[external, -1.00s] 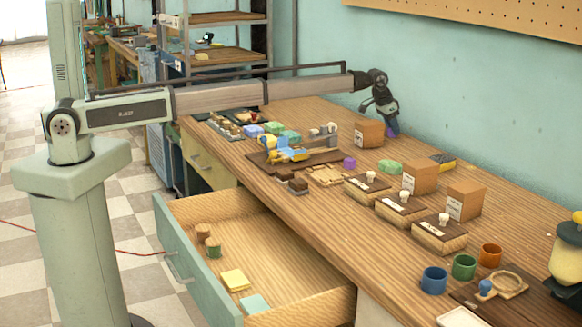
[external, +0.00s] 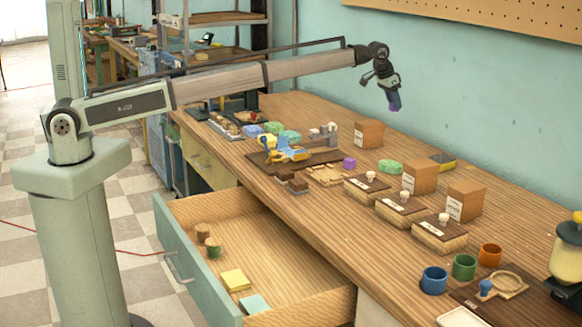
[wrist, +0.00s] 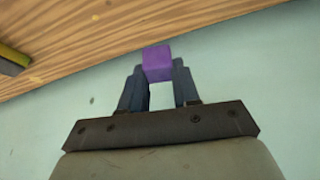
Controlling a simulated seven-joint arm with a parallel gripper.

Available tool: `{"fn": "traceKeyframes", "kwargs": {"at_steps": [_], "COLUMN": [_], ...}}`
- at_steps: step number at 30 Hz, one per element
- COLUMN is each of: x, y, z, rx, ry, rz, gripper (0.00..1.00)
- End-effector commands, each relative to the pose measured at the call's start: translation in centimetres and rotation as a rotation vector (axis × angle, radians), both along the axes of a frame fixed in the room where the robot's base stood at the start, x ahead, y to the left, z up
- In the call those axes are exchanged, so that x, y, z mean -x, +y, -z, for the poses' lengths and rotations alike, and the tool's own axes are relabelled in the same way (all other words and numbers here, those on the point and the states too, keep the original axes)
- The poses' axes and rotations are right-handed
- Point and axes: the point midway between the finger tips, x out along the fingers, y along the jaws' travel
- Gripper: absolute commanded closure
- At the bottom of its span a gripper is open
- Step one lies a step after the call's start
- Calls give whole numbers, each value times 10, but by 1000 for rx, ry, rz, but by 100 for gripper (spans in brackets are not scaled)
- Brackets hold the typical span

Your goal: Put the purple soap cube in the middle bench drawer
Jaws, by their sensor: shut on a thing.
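My gripper (external: 391,90) is raised above the back of the bench, close to the teal wall, and is shut on a purple soap cube (external: 395,103). In the wrist view the purple cube (wrist: 157,62) sits between the two fingertips. A second, smaller-looking purple block (external: 349,163) lies on the bench near the middle. An open drawer (external: 180,262) with a green front sticks out from the bench at the lower left. It holds two round wooden-and-green pieces (external: 208,240), a yellow block (external: 235,280) and a pale teal block (external: 254,304).
On the bench stand cardboard boxes (external: 369,134), a green soap (external: 389,167), wooden stamp blocks (external: 405,209) and coloured cups (external: 434,280). A board with a blue-yellow tool (external: 290,154) lies left of centre. The air above the drawer is clear.

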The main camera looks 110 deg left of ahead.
Motion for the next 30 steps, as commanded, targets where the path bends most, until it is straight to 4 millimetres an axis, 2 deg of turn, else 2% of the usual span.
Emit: {"fn": "traceKeyframes", "kwargs": {"at_steps": [5, 11, 12, 20, 23, 30], "x": [0, -1, 1, 10, 16, 40], "y": [0, 1, -5, -71, -106, -208], "z": [-14, -50, -54, -55, -56, -61], "rx": [0, -1, 0, 4, 7, 10], "ry": [0, -1, 0, 8, 12, 21], "rz": [0, 0, 7, 105, 161, 331], "gripper": [98, 98, 98, 98, 98, 98]}}
